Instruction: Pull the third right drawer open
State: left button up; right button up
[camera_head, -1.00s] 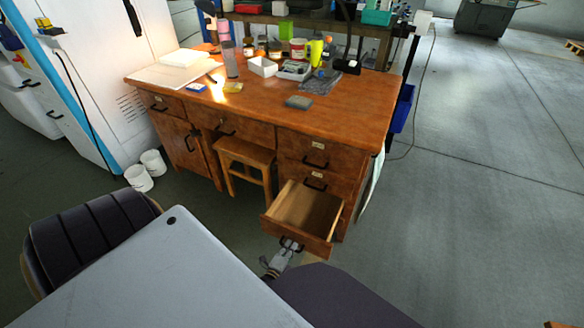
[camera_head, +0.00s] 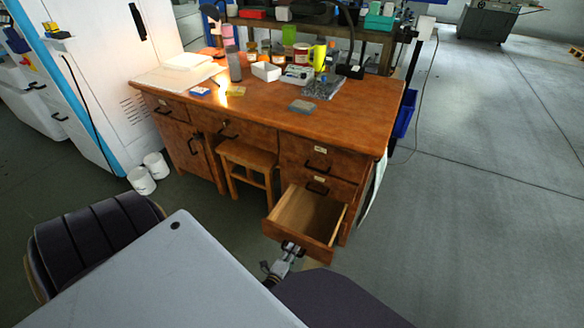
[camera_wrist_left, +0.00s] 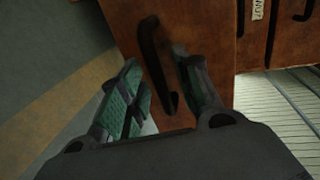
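The third right drawer (camera_head: 300,246) is the lowest in the right-hand column of the wooden desk. It is pulled well out, and its pale inside is empty. My left gripper (camera_head: 292,249) is at the dark bar handle on its front. In the left wrist view, the handle (camera_wrist_left: 152,55) stands tilted between the two fingers of my left gripper (camera_wrist_left: 156,78). The fingers are apart, with green pads, and gaps show beside the handle. Whether either finger touches it is unclear. My right gripper is not in view.
Two shut drawers with dark handles sit above the open one. A wooden stool (camera_head: 248,160) stands left of it under the desk (camera_head: 270,110). White buckets (camera_head: 142,180) stand by the white machine at left. Open floor (camera_head: 460,210) lies to the right.

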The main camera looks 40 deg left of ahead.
pick_arm(q)
jog(key=v, duration=1.1)
jog(key=shift+s+d, duration=0.15)
jog(key=shift+s, duration=0.2)
dwell(0.5)
jog(key=shift+w+r, duration=0.1)
jog(key=w+d+r+n+g+h, duration=0.4)
jog(key=w+d+n+g, duration=0.15)
jog(key=w+d, duration=0.2)
jog(key=s+d+r+n+g, duration=0.3)
jog(key=r, duration=0.3)
jog(key=s+d+r+n+g+h, duration=0.1)
jog(key=s+d+r+n+g, duration=0.3)
jog(key=r, duration=0.3)
jog(key=shift+s+p, duration=0.3)
jog(key=shift+p, duration=0.1)
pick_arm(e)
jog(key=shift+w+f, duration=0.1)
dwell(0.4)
